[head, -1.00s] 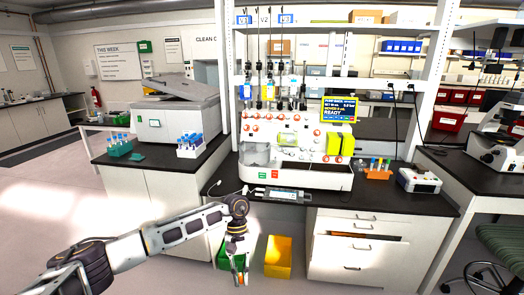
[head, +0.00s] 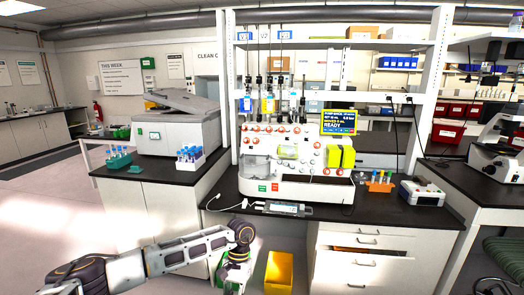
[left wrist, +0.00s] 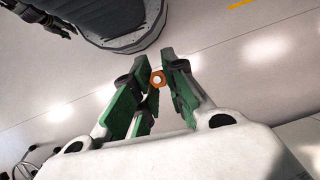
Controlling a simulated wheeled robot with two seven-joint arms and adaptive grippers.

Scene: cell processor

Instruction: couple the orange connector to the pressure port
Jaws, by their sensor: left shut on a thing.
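The orange connector (left wrist: 157,79) shows in the left wrist view as a small orange ring with a pale centre, between the green-padded fingers of my left gripper (left wrist: 160,72). The gripper is shut on it. In the head view the left gripper (head: 234,279) hangs low in front of the bench, near the bottom edge, and the connector cannot be made out there. The white cell processor (head: 294,160) stands on the bench beyond the gripper, with several small round orange-red fittings on its front. I cannot tell which one is the pressure port.
The black bench top (head: 345,205) has a clear strip right of a small device (head: 282,208) with a cable. A yellow bin (head: 279,272) stands below the bench beside the gripper. Tube racks (head: 190,160) and a white instrument (head: 421,193) flank the processor.

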